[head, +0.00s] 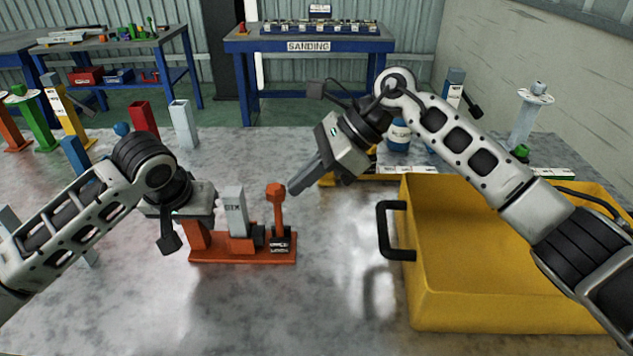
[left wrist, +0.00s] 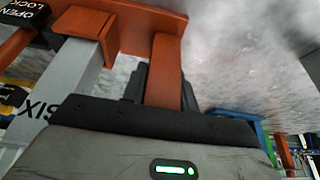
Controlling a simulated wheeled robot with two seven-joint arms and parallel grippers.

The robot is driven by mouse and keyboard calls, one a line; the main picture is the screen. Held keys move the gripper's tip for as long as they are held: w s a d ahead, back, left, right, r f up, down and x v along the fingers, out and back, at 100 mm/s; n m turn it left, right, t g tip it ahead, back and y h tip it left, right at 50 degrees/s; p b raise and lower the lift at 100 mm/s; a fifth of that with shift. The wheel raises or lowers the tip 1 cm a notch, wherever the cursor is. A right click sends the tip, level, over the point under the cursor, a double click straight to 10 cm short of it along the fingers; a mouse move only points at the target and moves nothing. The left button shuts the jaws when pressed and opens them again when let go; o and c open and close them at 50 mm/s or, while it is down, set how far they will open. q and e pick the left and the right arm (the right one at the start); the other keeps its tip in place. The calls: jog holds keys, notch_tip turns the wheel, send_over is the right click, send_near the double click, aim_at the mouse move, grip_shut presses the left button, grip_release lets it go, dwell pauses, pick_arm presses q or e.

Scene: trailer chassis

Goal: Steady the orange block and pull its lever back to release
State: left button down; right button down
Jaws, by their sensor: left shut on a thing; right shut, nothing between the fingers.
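The orange block (head: 240,256) sits on the metal table with a flat base, an orange post (head: 199,238) at its left and a grey post (head: 236,212) in the middle. Its orange lever (head: 276,210) stands upright at the right end, above a black label. My left gripper (head: 180,236) is shut on the orange post; the left wrist view shows the post (left wrist: 166,75) between its dark fingers. My right gripper (head: 294,188) is shut and empty, its fingertips just right of the lever's head. Whether they touch it is hard to tell.
A yellow bin (head: 500,300) with a black handle (head: 384,230) stands at the right. Coloured posts (head: 145,118) and other fixtures stand at the back left. The table in front of the orange block is clear.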

pick_arm(q)
jog(key=shift+d, duration=0.15)
pick_arm(e)
jog(key=shift+s+a+r, duration=0.1)
jog(key=shift+a+r, duration=0.05)
jog(key=shift+a, duration=0.05)
pick_arm(q)
jog(key=shift+r, duration=0.1)
pick_arm(e)
jog(key=shift+r, duration=0.75)
jog(key=d+f+v, duration=0.1)
jog(key=v, duration=1.2)
jog(key=shift+d+f, duration=0.2)
jog(key=shift+d, duration=0.05)
pick_arm(q)
jog(key=c, duration=0.8)
grip_release()
jog(key=shift+o, duration=0.2)
